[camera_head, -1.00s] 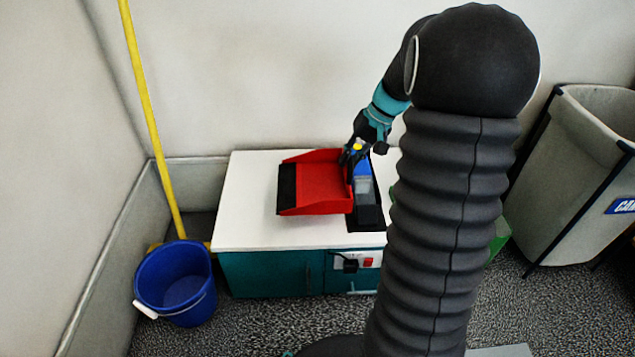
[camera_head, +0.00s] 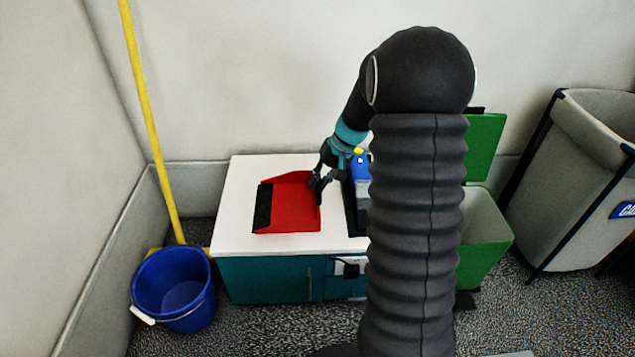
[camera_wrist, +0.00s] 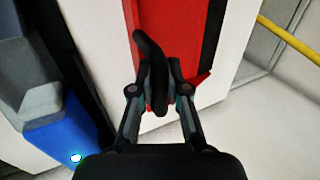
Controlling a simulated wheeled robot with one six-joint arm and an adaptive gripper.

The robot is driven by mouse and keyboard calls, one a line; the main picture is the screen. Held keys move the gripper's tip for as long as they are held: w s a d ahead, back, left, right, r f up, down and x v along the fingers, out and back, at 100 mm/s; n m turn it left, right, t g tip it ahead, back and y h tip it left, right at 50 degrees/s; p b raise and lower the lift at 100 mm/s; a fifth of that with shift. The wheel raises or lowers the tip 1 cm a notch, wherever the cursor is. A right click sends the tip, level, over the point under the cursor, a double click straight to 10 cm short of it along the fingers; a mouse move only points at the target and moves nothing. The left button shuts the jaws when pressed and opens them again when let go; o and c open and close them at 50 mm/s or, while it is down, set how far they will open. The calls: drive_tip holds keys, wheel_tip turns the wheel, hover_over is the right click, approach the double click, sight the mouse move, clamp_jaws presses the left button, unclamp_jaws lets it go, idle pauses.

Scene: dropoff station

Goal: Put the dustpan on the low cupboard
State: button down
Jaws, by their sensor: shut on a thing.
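The red dustpan (camera_head: 293,204) with a black front lip is over the white top of the low cupboard (camera_head: 240,190), left of the blue and grey device. My gripper (camera_head: 318,183) is at the dustpan's right rear edge, shut on it. In the wrist view the fingers (camera_wrist: 158,92) are closed around a dark curved piece, seemingly the dustpan's handle, with the red pan (camera_wrist: 180,40) beyond. The pan looks level and close to the top; I cannot tell whether it touches.
A blue and grey device on a black base (camera_head: 358,185) stands right beside the dustpan. A blue bucket (camera_head: 173,285) with a yellow pole (camera_head: 150,120) is at the left. A green bin (camera_head: 485,240) and a grey cart (camera_head: 570,180) are at the right. The cupboard top's left part is clear.

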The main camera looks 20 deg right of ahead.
drive_tip(key=c, duration=1.2)
unclamp_jaws()
drive_tip(key=shift+o, duration=0.2)
drive_tip(key=p+v, duration=0.2)
drive_tip(key=v, duration=0.9)
drive_tip(key=s+a+r+n+h, duration=0.1)
drive_tip(key=s+a+r+h, duration=0.1)
drive_tip(key=s+a+r, duration=0.45)
drive_tip(key=s+a+r+n+t+h, duration=0.1)
drive_tip(key=s+a+t, duration=0.1)
drive_tip(key=s, duration=0.8)
drive_tip(key=s+a+r+n+t+h, duration=0.1)
drive_tip(key=s+a, duration=0.4)
drive_tip(key=s, duration=0.6)
drive_tip(key=shift+n+t+h, duration=0.3)
drive_tip(key=shift+t, duration=0.2)
